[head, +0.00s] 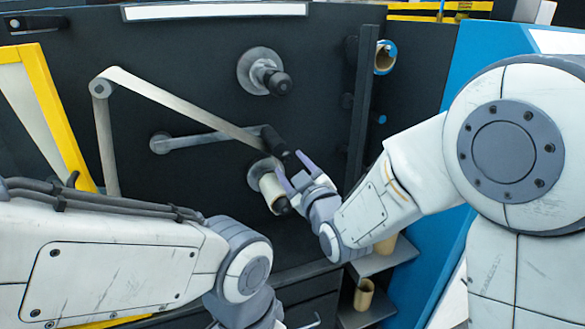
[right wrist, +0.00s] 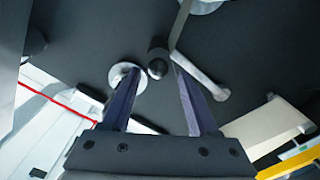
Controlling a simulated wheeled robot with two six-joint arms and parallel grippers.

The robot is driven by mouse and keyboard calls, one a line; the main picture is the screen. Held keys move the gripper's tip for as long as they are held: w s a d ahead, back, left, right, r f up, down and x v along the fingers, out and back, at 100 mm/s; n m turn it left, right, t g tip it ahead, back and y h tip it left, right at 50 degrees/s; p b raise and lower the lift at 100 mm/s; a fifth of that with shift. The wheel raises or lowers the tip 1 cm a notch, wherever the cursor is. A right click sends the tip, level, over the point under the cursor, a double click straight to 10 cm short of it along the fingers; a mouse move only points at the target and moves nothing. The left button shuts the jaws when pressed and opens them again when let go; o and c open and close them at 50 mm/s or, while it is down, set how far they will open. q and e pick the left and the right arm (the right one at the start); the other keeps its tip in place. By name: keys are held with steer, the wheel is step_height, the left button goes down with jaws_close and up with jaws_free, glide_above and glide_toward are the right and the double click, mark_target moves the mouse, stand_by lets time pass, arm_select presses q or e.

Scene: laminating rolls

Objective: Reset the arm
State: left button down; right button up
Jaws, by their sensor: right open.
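My right gripper (head: 289,168) is open, with its fingers pointing at the dark machine panel (head: 215,180). In the head view it is close beside a pale roll core on the lower spindle (head: 270,187); whether it touches cannot be told. In the right wrist view the fingers of the right gripper (right wrist: 153,75) are apart with nothing held between them.
A strip of film (head: 180,103) runs from a small roller (head: 99,88) towards the lower spindle. An empty-looking upper spindle (head: 266,73) and a grey bar (head: 200,141) stick out nearby. A blue-rimmed roll (head: 385,57) hangs at right. A cardboard tube (head: 363,295) stands on a low shelf.

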stand_by(0.3)
steer(key=s+a+f+m+g+h, duration=0.1)
steer(key=s+f+m+g+h, duration=0.1)
steer(key=s+f+g, duration=0.95)
steer(key=s+d+f+m+g+h, duration=0.15)
steer(key=s+d, duration=0.25)
steer(key=s, duration=0.7)
steer(key=s+d+m+g+h, duration=0.1)
steer(key=s+d+g+h, duration=0.15)
steer(key=s, duration=0.75)
step_height(320, 180, up, 18)
steer(key=d+g+p, duration=0.1)
steer(key=p, duration=1.7)
steer(key=shift+s+r, duration=0.2)
steer(key=shift+s, duration=0.1)
steer(key=shift+d, duration=0.1)
